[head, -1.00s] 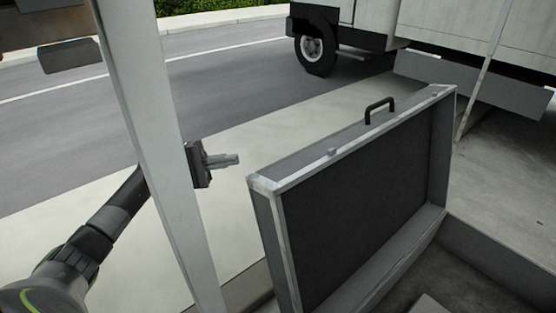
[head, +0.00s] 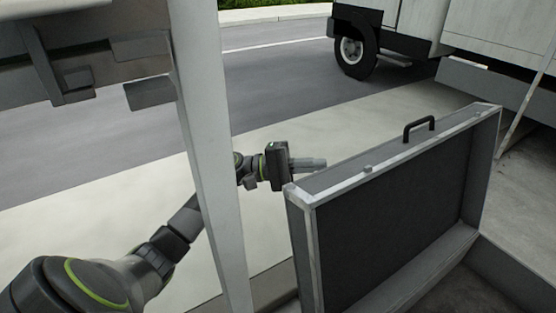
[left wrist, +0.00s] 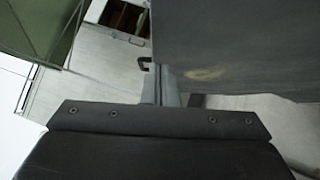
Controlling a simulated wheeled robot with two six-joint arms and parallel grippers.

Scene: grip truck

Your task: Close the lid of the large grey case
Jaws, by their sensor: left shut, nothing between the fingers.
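The large grey case's lid (head: 390,215) stands open and upright in the head view, with a dark inner face, pale metal edges and a black handle (head: 419,128) on its top edge. The case's lower part shows only partly at the bottom right. My left gripper (head: 318,163) is shut and empty, at the near left top corner of the lid, on its outer side. In the left wrist view the shut fingers (left wrist: 161,90) are beside the lid's grey outer face (left wrist: 235,45); whether they touch it I cannot tell. My right gripper is not in view.
A pale upright post (head: 212,150) stands left of the case, in front of my left arm. A grey beam (head: 90,65) runs across the upper left. A truck (head: 420,30) is parked behind on the road. Pale pavement lies behind the lid.

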